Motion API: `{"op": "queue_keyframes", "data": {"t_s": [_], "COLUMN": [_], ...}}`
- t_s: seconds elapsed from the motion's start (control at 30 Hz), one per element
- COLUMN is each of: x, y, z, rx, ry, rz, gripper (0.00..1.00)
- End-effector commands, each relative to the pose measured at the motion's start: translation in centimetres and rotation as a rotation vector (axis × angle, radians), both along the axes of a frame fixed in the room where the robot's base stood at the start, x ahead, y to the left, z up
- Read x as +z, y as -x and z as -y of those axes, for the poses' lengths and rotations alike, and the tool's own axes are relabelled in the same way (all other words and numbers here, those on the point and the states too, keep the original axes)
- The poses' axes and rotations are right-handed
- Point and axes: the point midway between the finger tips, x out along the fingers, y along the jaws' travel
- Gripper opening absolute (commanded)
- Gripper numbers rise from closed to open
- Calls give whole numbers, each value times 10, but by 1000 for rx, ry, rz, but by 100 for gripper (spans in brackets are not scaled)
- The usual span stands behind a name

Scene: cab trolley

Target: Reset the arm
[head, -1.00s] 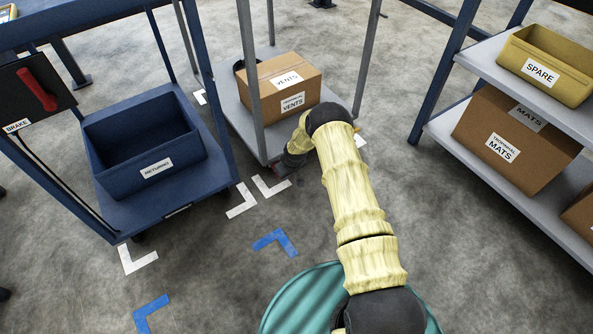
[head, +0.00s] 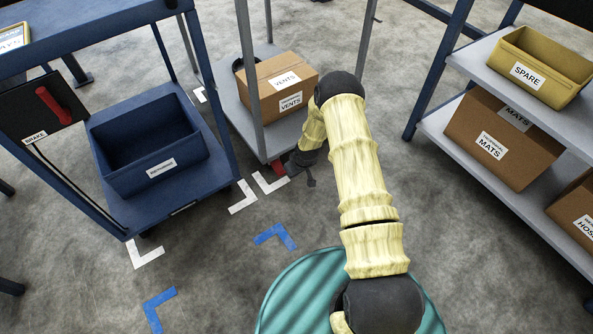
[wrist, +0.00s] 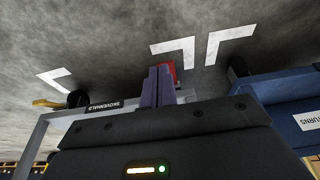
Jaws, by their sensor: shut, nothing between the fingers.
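My arm reaches forward from the lower right of the head view and bends down at its far end, beside the front corner of the grey trolley (head: 232,122). My gripper (wrist: 159,72) shows in the wrist view with its two purple fingers together and nothing between them. In the head view its fingertips are hard to make out. A red part (head: 279,168) at the trolley's front corner is close by; in the wrist view a red part shows just behind the fingertips. I cannot tell whether they touch.
A blue trolley (head: 190,190) with a blue bin (head: 120,178) and red brake lever (head: 54,103) stands left. A vents box (head: 272,108) sits on the grey trolley. A shelf (head: 438,128) with a yellow bin (head: 560,75) and mats box (head: 525,165) is right.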

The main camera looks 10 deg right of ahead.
Motion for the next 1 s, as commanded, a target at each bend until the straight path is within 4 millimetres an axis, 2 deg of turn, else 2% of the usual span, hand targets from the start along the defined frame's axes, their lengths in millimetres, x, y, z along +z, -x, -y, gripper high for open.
{"op": "queue_keyframes", "data": {"t_s": [0.33,0.47,0.57,0.73,1.0], "x": [2,23,56,129,236], "y": [-1,-2,-1,9,45], "z": [0,1,3,9,16], "rx": [-1,-9,-21,-62,-138], "ry": [1,4,12,28,47], "rz": [0,2,-2,-9,-25], "gripper": [0,0,0,0,0]}}
